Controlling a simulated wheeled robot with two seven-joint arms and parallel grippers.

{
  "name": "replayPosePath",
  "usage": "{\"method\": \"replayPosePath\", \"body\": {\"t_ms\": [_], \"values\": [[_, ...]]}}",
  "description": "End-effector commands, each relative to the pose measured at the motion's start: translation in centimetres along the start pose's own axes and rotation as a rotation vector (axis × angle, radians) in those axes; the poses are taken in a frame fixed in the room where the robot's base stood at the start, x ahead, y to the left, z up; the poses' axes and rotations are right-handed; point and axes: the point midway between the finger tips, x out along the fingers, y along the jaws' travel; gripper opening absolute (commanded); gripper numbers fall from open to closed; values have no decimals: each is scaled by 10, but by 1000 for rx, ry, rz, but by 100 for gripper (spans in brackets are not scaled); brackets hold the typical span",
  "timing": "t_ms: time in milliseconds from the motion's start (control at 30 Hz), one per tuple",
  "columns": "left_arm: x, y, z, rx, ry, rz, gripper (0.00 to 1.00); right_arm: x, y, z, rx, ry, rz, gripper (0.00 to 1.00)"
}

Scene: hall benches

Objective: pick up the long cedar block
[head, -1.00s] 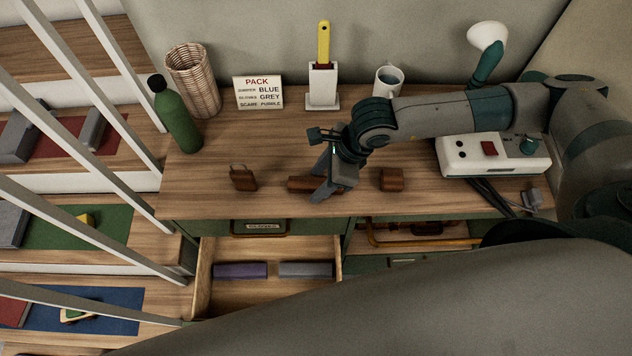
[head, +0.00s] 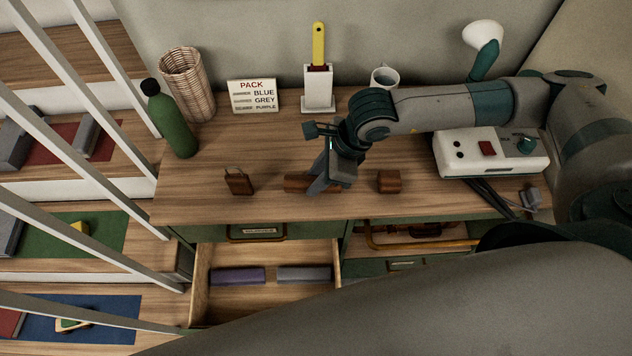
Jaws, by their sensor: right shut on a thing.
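The long cedar block (head: 297,183) is a reddish-brown bar near the front of the wooden bench top. My right gripper (head: 322,186) comes down over its right part and is shut on it. The fingers hide that end of the block. I cannot tell whether the block touches the bench or is slightly above it. A short brown block (head: 389,181) sits to its right, and a brown block with a thin loop on top (head: 238,181) stands to its left. My left gripper is out of view.
Behind stand a green bottle (head: 171,122), a wicker basket (head: 188,84), a PACK sign (head: 252,96), a white holder (head: 319,90), a mug (head: 383,77) and a white control box (head: 490,153). Below, an open drawer (head: 265,300) holds a purple bar (head: 237,276) and a grey bar (head: 304,273).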

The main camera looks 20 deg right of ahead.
Motion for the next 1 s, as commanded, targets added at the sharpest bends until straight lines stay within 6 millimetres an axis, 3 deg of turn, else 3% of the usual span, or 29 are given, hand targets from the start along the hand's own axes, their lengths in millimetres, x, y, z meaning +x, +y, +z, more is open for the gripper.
{"method": "replayPosePath", "body": {"t_ms": [100, 633, 1000], "values": [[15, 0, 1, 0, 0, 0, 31, -14, -1, 7, -2, -5, -3, 4], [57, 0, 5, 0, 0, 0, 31, -98, -52, -46, 4, -1, -5, 4], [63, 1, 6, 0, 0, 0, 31, -120, -63, -57, 1, 0, 0, 4]]}}
